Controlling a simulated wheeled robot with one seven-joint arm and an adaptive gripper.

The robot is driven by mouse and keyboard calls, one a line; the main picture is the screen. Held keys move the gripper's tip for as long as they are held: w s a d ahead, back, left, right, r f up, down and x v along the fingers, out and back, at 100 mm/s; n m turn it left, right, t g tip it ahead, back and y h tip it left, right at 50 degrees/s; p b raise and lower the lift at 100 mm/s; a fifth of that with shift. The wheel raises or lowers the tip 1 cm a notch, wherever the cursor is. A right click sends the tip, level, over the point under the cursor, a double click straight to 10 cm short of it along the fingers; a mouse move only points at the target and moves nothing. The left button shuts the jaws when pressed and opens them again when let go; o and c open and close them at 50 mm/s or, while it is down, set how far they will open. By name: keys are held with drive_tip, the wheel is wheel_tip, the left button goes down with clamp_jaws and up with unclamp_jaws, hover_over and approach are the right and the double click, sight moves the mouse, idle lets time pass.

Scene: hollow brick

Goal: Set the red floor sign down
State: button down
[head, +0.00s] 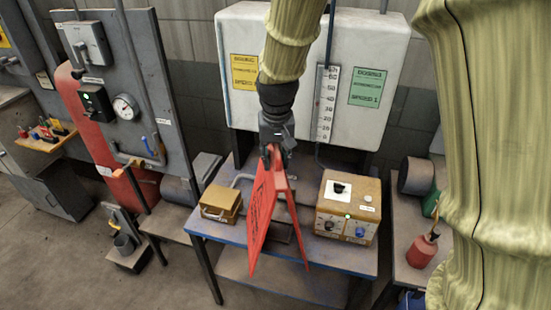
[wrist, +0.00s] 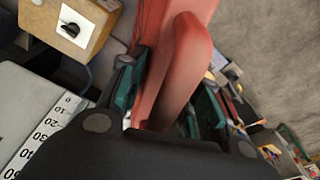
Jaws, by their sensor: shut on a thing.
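The red floor sign (head: 262,208) is a folding A-shaped board that hangs upright with its two panels spread. My gripper (head: 274,152) is shut on its top edge. In the head view the sign is in front of the blue-edged table (head: 345,264), overlapping its middle. I cannot tell whether its lower edges touch anything. In the wrist view the sign (wrist: 176,70) runs up between the fingers of my gripper (wrist: 160,100), and its lower end is out of view.
A yellow-brown control box (head: 347,207) stands on the table's right part, and a smaller yellow box (head: 221,203) on its left. A white tank (head: 384,62) with a scale is behind. A red oil can (head: 422,250) is at right. Floor (head: 90,285) is open at front left.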

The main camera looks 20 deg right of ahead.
drive_tip(key=shift+f, duration=0.85)
drive_tip(key=c, duration=1)
unclamp_jaws()
